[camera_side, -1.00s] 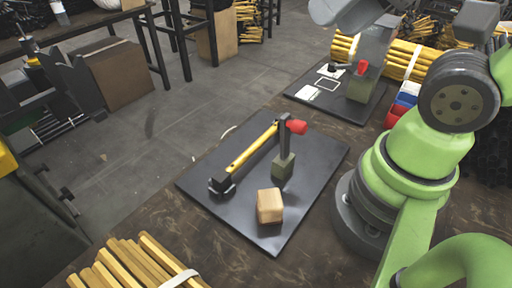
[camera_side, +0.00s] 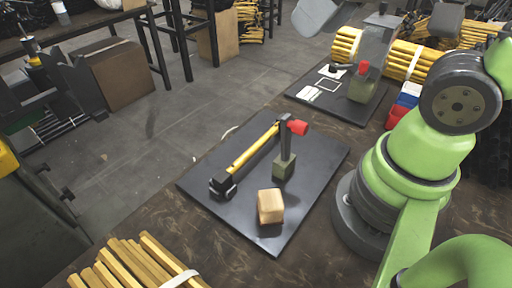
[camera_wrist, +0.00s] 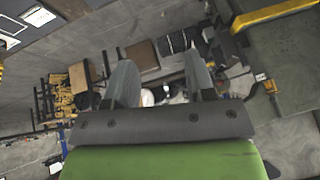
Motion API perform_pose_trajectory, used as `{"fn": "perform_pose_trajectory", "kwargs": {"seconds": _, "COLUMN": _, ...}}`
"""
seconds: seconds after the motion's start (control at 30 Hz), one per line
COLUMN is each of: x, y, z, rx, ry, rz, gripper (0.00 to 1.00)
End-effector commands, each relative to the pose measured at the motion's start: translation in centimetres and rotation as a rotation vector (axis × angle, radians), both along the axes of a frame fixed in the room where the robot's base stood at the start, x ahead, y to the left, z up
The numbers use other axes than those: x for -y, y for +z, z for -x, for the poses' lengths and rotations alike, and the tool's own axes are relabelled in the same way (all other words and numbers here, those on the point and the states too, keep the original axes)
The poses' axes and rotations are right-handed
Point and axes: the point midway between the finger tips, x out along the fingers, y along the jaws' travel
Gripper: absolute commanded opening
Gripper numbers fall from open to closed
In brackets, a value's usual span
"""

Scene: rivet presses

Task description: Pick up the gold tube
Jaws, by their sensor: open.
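The gold tube (camera_side: 252,149) lies in the near press in the side view. Its lower left end meets a black block (camera_side: 222,187), and its upper right end is at a dark upright with a red knob (camera_side: 298,127). My gripper (camera_wrist: 160,85) shows in the wrist view with its two grey fingers apart and nothing between them. I cannot make out the tube in the wrist view.
The near press stands on a dark board (camera_side: 205,163) with a wooden block (camera_side: 270,206) at its front. A second board (camera_side: 335,107) with another press (camera_side: 375,55) is behind. Yellow bundled bars (camera_side: 140,265) lie at front left, and more (camera_side: 405,60) at the back right.

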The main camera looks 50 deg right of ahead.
Motion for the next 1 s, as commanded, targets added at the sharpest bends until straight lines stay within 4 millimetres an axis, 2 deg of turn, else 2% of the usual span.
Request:
{"fn": "perform_pose_trajectory", "kwargs": {"seconds": 0.17, "x": 0.3, "y": -3.3, "z": -4.1, "rx": -0.108, "ry": 0.386, "rz": 0.231, "gripper": 0.5}}
{"fn": "perform_pose_trajectory", "kwargs": {"seconds": 0.3, "x": 0.3, "y": -6.9, "z": -6.8, "rx": -0.181, "ry": 0.732, "rz": 0.377, "gripper": 0.5}}
{"fn": "perform_pose_trajectory", "kwargs": {"seconds": 0.43, "x": 0.4, "y": -11.0, "z": -8.7, "rx": -0.238, "ry": 1.064, "rz": 0.473, "gripper": 0.5}}
{"fn": "perform_pose_trajectory", "kwargs": {"seconds": 0.6, "x": 0.3, "y": -15.7, "z": -9.8, "rx": -0.275, "ry": 1.418, "rz": 0.533, "gripper": 0.5}}
{"fn": "perform_pose_trajectory", "kwargs": {"seconds": 0.8, "x": 0.2, "y": -18.4, "z": -10.0, "rx": -0.283, "ry": 1.604, "rz": 0.55, "gripper": 0.5}}
{"fn": "perform_pose_trajectory", "kwargs": {"seconds": 1.0, "x": 0.2, "y": -21.1, "z": -9.9, "rx": -0.285, "ry": 1.62, "rz": 0.547, "gripper": 0.5}}
